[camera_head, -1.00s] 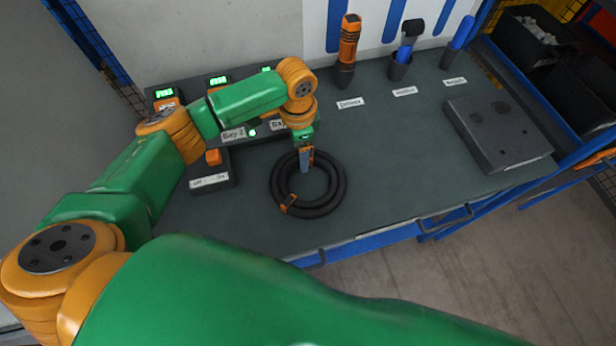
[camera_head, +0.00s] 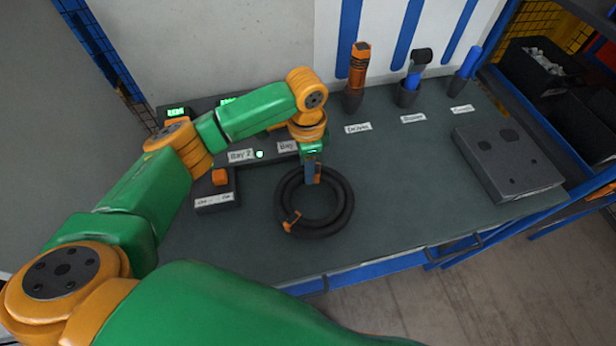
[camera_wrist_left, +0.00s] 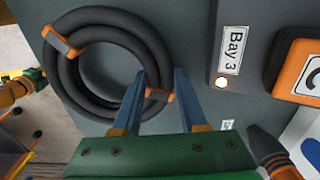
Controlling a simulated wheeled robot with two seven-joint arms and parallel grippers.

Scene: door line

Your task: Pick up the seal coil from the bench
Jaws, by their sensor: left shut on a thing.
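The seal coil (camera_head: 344,214) is a black ring of several turns with two orange bands, at the middle front of the bench (camera_head: 405,190). My left gripper (camera_head: 312,179) comes down from above onto the far side of the coil, at one orange band. In the left wrist view the coil (camera_wrist_left: 72,90) fills the left and middle, and that band lies between the fingers of my left gripper (camera_wrist_left: 160,90). The gripper is shut on the coil there. I cannot tell whether the coil still touches the bench top.
A control box with an orange button (camera_head: 219,177) is left of the coil, beside bay units labelled Bay 2 (camera_head: 240,155). Holders with an orange-handled driver (camera_head: 359,65) and other tools stand at the back. A grey block (camera_head: 508,160) sits at the right. Bench between is clear.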

